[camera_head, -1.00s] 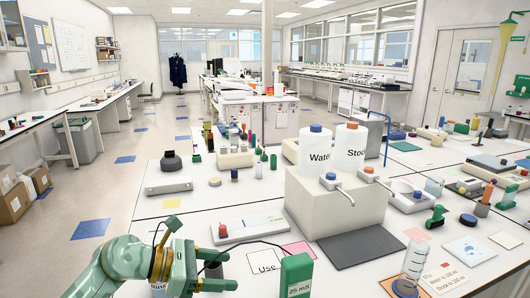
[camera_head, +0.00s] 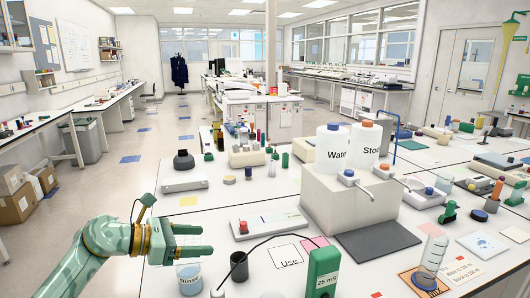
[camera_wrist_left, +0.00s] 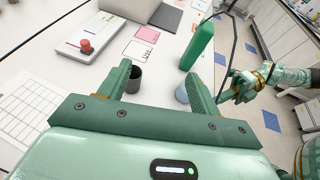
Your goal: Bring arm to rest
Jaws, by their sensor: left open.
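My left gripper (camera_head: 204,242) is open and empty above the bench at the lower left of the head view. In the left wrist view, the spread fingers (camera_wrist_left: 160,70) frame bare white bench, with a dark cup (camera_wrist_left: 134,78) close by the left finger. A pale blue-white round thing (camera_wrist_left: 182,95) is partly hidden behind the right finger. My right gripper (camera_wrist_left: 232,90) shows small at the right of the left wrist view; its jaw opening is unclear. It is not in the head view.
A green meter marked 25 mS (camera_head: 323,265) stands right of the dark cup (camera_head: 239,266), with a black cable arching left. Behind are a red-knobbed device (camera_head: 270,224) and a dispenser block (camera_head: 350,195). A glass cylinder (camera_head: 431,255) stands at right.

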